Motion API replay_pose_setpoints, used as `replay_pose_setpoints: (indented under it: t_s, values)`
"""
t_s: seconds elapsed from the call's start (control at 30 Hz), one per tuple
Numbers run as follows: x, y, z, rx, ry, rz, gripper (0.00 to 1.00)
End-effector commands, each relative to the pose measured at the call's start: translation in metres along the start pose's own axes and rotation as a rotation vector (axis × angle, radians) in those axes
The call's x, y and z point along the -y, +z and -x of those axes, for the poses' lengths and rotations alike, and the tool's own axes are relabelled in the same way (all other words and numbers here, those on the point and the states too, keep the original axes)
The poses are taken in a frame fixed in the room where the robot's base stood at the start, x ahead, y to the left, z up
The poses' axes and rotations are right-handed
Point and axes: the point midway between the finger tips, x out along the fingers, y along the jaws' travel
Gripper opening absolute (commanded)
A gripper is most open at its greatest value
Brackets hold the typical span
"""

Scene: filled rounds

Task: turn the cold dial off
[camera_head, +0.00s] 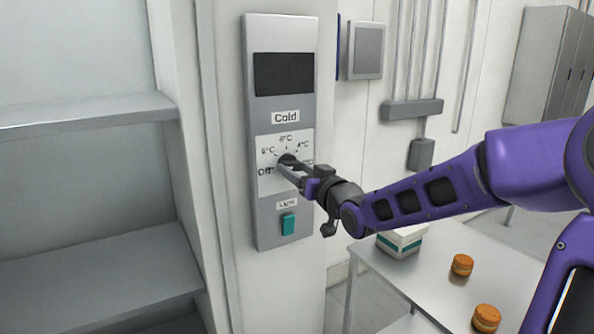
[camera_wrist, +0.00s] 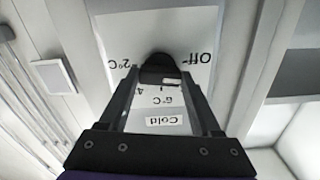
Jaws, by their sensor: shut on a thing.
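The cold dial (camera_head: 286,158) is a small dark knob on a white scale plate under the "Cold" label. The plate is on a tall grey control panel (camera_head: 282,220). My gripper (camera_head: 292,168) reaches in from the right and is shut on the dial. In the wrist view, the dark dial (camera_wrist: 157,63) sits between the fingertips, and the scale appears upside down, with "Off" at right and "2°C" at left. In the head view, "Off" is at lower left, and the lower right of the scale is hidden by my gripper. I cannot tell clearly where the dial points.
A green light switch (camera_head: 288,224) is just below the dial, close under my gripper. A dark display (camera_head: 283,74) is above. Grey shelves (camera_head: 95,112) are at left. A metal table (camera_head: 450,297) at lower right holds a white-and-green box (camera_head: 402,242) and orange round pastries (camera_head: 462,265).

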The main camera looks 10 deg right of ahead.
Motion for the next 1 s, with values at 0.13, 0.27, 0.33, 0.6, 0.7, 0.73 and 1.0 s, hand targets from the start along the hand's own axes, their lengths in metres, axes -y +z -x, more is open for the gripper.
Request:
replay_pose_setpoints:
  t_s: [0.13,0.27,0.33,0.6,0.7,0.73,1.0]
  values:
    - [0.0005,0.0004,-0.0001,0.001,0.0,0.122,0.09]
    - [0.0006,0.0002,-0.0002,0.0,-0.001,0.207,0.09]
    - [0.0008,0.0003,-0.0003,0.0,-0.002,0.245,0.09]
    - [0.0001,0.0,-0.0001,0.0,-0.001,0.333,0.09]
    - [-0.0001,-0.0002,0.0,-0.001,0.0,0.348,0.09]
    - [-0.0001,-0.0002,0.0,-0.001,0.0,0.35,0.09]
    - [-0.0004,-0.0003,0.0,-0.001,0.0,0.356,0.09]
